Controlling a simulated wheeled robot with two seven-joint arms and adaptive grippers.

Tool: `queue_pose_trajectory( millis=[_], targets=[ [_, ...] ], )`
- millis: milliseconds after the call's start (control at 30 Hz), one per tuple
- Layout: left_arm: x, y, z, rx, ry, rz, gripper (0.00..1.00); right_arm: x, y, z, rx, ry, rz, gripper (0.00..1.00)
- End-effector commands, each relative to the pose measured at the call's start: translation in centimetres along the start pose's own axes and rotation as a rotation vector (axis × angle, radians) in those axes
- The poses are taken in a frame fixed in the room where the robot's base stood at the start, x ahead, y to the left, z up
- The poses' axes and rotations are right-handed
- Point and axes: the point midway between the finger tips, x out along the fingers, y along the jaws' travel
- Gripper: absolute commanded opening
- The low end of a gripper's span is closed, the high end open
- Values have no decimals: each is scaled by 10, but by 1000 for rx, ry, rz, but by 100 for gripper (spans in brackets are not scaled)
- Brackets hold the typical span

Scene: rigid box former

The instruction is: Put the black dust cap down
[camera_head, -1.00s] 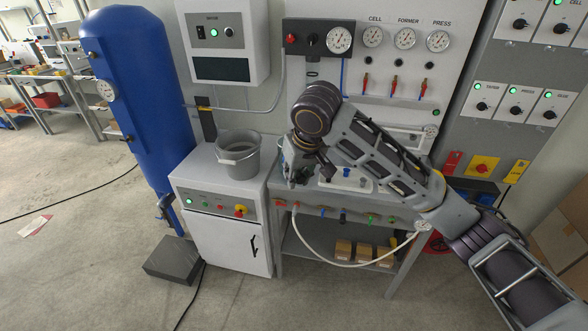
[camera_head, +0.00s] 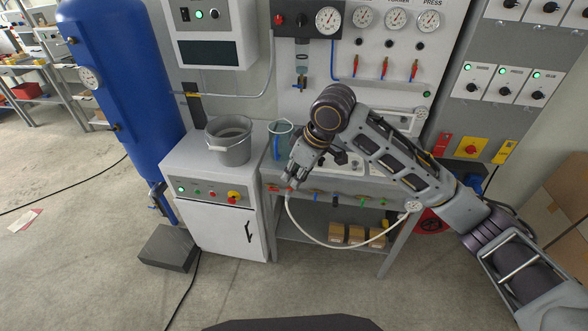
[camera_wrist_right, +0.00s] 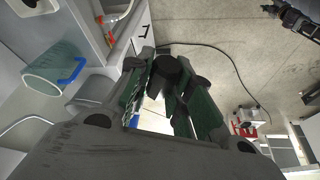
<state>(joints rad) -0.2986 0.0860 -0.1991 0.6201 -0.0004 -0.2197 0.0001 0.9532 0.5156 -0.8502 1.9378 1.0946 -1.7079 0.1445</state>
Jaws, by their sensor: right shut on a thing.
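The black dust cap (camera_wrist_right: 168,68) is a small dark round piece between the fingertips of my right gripper (camera_wrist_right: 166,82) in the right wrist view. The gripper is shut on it. In the head view my right gripper (camera_head: 291,181) is at the front edge of the bench (camera_head: 375,185), in front of the clear jug. I cannot make out the cap there. A dark arm-like shape (camera_wrist_right: 292,20) in the upper right of the wrist view looks like my left arm; its fingers are too small to read.
The clear jug with a blue handle (camera_head: 280,139) stands on the bench behind the gripper. A grey bucket (camera_head: 229,141) stands on the white cabinet (camera_head: 222,230) to its left. A white hose (camera_head: 335,245) loops below the bench edge.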

Motion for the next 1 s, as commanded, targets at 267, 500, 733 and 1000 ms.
queue_pose_trajectory(
  millis=[267, 500, 733, 1000],
  targets=[
    [0, 2, 0, -1, 0, 2, 38, 9, 1, 11, -131, -1, -53, 0],
    [0, 4, -1, -2, 1, 4, 38, 16, 2, 19, -246, -2, -97, 0],
    [0, 4, -1, -2, 1, 4, 38, 22, 2, 27, -355, -1, -139, 0],
    [0, 4, -1, -2, 1, 4, 38, 29, 2, 35, -466, -1, -182, 0]
  ],
)
